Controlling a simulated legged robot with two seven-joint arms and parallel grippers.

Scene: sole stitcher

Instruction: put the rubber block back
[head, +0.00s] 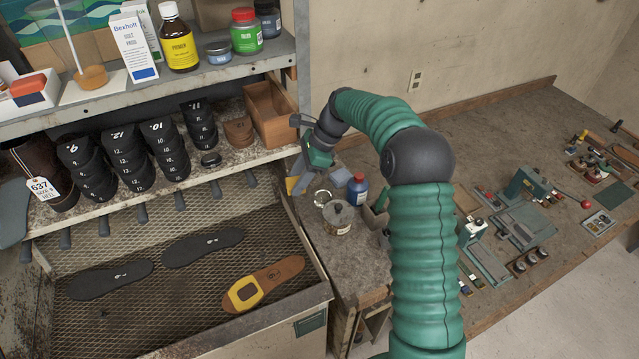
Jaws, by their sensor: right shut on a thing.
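My right gripper (304,172) is beyond the right end of the shelves, above the back left part of the workbench. It is shut on a small tan-yellow piece, apparently the rubber block (292,186), whose lower end shows below the jaws. The fingers hide most of it. The gripper points down and to the left, and I cannot tell how far it is above the bench. My left gripper is not in view.
An open brown box (272,114) stands on the lower shelf. Soles lie on the mesh tray (175,290). A fixture (522,225) and tools occupy the bench's right.

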